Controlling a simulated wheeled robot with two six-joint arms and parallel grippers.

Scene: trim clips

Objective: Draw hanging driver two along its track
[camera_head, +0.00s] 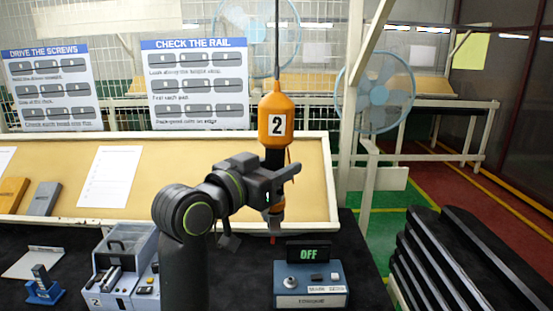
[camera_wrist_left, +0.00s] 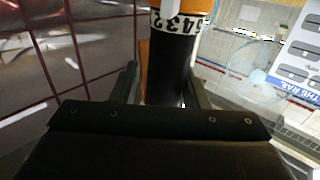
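Hanging driver two (camera_head: 276,121) is orange with a white "2" label and a black lower body. It hangs upright on a dark line in the middle of the head view. My left gripper (camera_head: 281,184) is at the driver's lower black body, with fingers to either side of it. In the left wrist view the driver's black body (camera_wrist_left: 168,72) stands between my fingers (camera_wrist_left: 160,84), below a numbered white band. A narrow gap shows beside the left finger, so the gripper looks open around it. The driver's track is not clearly visible. My right gripper is not in view.
A torque box (camera_head: 310,285) reading "OFF" stands below the driver. A grey device (camera_head: 123,265) and a blue stand (camera_head: 43,288) are on the dark table at left. A tilted tan board (camera_head: 230,150) is behind. Black trim strips (camera_head: 440,262) are stacked at right.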

